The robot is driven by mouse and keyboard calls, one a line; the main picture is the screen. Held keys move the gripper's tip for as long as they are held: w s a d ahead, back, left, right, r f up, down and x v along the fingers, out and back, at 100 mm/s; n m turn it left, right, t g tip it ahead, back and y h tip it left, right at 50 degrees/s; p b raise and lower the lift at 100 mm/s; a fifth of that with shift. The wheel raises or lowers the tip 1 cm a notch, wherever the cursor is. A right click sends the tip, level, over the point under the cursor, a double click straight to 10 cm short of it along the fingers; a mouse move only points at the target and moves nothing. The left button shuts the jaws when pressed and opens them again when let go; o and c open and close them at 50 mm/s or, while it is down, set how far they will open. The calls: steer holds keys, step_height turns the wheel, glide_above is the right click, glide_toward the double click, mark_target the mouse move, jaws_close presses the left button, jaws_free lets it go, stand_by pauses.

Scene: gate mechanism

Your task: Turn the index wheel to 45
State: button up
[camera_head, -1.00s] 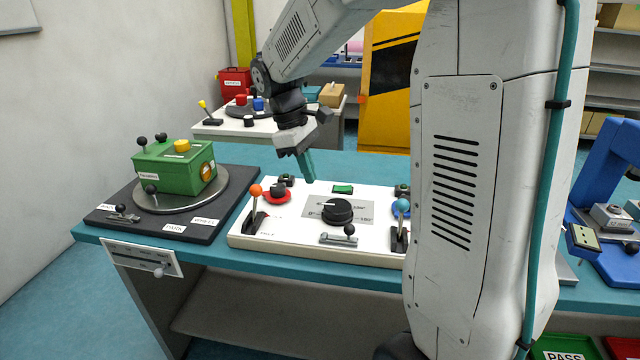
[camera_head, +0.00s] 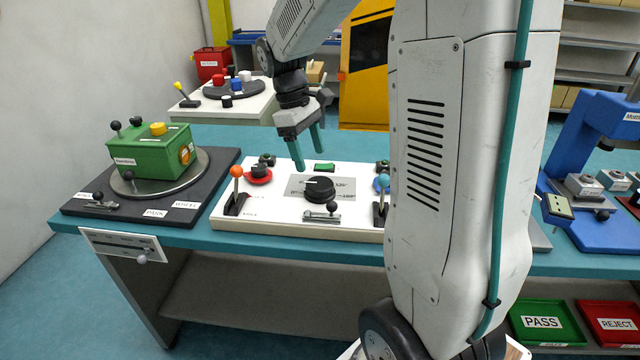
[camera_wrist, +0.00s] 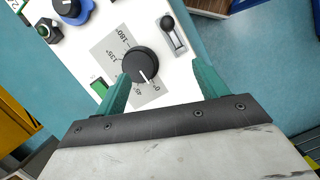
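The index wheel, a round black knob with a white pointer line, sits on a grey scale plate on the white panel; it shows in the head view (camera_head: 319,190) and wrist view (camera_wrist: 139,66). In the wrist view its pointer faces the 0° and 45° side of the printed scale, seemingly nearer 0°. My gripper (camera_head: 310,161) hangs over the back of the panel with its two teal fingers apart and empty. In the wrist view the gripper (camera_wrist: 161,72) has the knob in sight between and beyond its fingers, nearer the left one. I see no contact.
An orange-topped lever (camera_head: 236,185) and a red-based knob (camera_head: 259,174) stand left of the wheel. A blue-topped lever (camera_head: 383,196) is to its right, and a small slide handle (camera_head: 322,217) is in front. A green box (camera_head: 152,152) stands on a turntable at the left.

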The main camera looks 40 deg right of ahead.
mark_target(320, 183)
steer(key=o, duration=0.3)
steer(key=d+f+m, duration=0.1)
steer(key=d+f+m+t, duration=0.1)
steer(key=d, duration=0.1)
steer(key=d+f+m+y, duration=0.1)
steer(key=shift+s+d+f+m+t, duration=0.1)
steer(key=shift+d+f+m+t, duration=0.2)
steer(key=shift+d+f, duration=0.1)
steer(key=shift+w+f+m+t, duration=0.3)
steer(key=shift+w+m+t, duration=0.05)
steer(key=shift+w, duration=0.15)
steer(key=shift+w+f+m+t, duration=0.25)
steer(key=shift+w+m+t, duration=0.1)
steer(key=shift+w, duration=0.1)
step_height(320, 183, down, 8)
steer(key=shift+d+r, duration=0.1)
steer(key=shift+r, duration=0.15)
steer(key=c, duration=0.9)
